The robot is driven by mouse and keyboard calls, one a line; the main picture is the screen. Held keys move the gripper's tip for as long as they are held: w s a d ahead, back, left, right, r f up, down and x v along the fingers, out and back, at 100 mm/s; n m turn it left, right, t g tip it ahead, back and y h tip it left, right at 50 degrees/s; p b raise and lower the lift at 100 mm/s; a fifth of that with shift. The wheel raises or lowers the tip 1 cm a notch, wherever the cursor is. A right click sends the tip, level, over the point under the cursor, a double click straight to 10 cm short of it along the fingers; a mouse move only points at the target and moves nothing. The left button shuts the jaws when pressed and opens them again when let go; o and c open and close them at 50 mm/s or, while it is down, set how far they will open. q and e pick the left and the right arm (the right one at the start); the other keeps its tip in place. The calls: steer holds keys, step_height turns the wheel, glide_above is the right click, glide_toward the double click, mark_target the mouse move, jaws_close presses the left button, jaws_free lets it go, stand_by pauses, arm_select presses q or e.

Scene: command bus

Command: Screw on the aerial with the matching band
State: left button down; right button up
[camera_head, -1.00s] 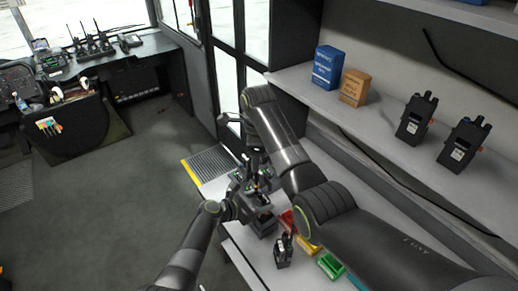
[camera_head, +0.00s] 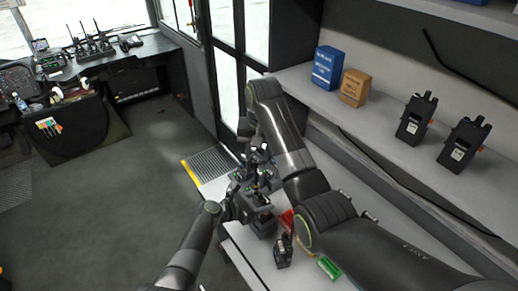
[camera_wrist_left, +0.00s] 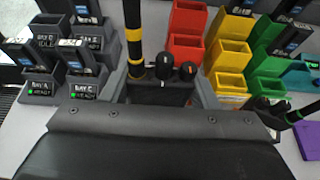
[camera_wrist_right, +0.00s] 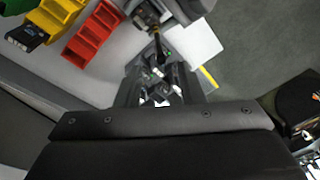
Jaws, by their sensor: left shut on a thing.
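My left gripper (camera_wrist_left: 163,92) is shut on a dark radio (camera_wrist_left: 160,88), whose two top knobs show between the fingers. A black aerial (camera_wrist_left: 133,30) with a yellow band (camera_wrist_left: 134,69) stands at the left side of the radio's top; I cannot tell how firmly it is seated. In the head view my left gripper (camera_head: 232,205) is at the bench's left part. My right gripper (camera_wrist_right: 160,95) looks open, with its fingers apart. In the head view it (camera_head: 258,160) is just above and beyond the left one. The aerial (camera_wrist_right: 158,48) appears beyond its fingertips.
Labelled bays (camera_wrist_left: 85,88) with dark units stand left in the left wrist view. Another radio (camera_head: 283,252) is on the bench. Two radios and two boxes (camera_head: 327,68) occupy the shelf.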

steer(key=n, duration=0.3)
steer(key=r+n, duration=0.1)
steer(key=n, duration=0.3)
steer(key=shift+s+d+r+n, duration=0.15)
steer(key=shift+s+d+n, duration=0.05)
steer(key=shift+n, duration=0.1)
steer(key=f, duration=0.4)
steer(key=w+f, duration=0.1)
steer(key=f, duration=0.3)
steer(key=a+f, duration=0.1)
steer(key=f, duration=0.3)
steer(key=shift+w, duration=0.2)
steer(key=shift+c, duration=0.3)
jaws_close()
